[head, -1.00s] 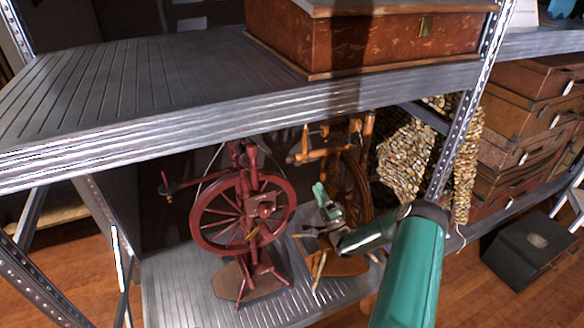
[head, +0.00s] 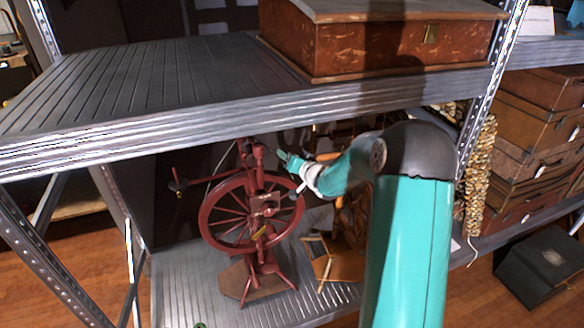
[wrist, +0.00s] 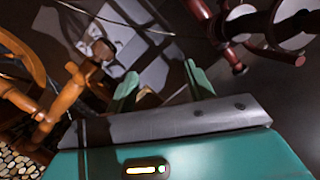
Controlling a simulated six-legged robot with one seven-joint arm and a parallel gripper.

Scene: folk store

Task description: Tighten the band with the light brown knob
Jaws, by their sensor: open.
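A dark red spinning wheel (head: 206,222) stands on the lower shelf. A light brown spinning wheel (head: 345,265) stands to its right, largely hidden behind my arm. My gripper (head: 283,157) is open and empty, at the height of the red wheel's top, just right of its post. In the wrist view my gripper's fingers (wrist: 160,76) point between the two wheels. A light brown turned post with a rounded end (wrist: 103,50) is left of them, and red turned parts (wrist: 238,66) are to the right. I cannot tell which part is the light brown knob; the band is not clear.
The upper metal shelf (head: 150,95) runs close above the wheels and my gripper. A reddish box (head: 370,45) sits on it. A perforated shelf upright (head: 478,110) and stacked cases (head: 535,120) are at right. A black box (head: 545,275) lies on the floor.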

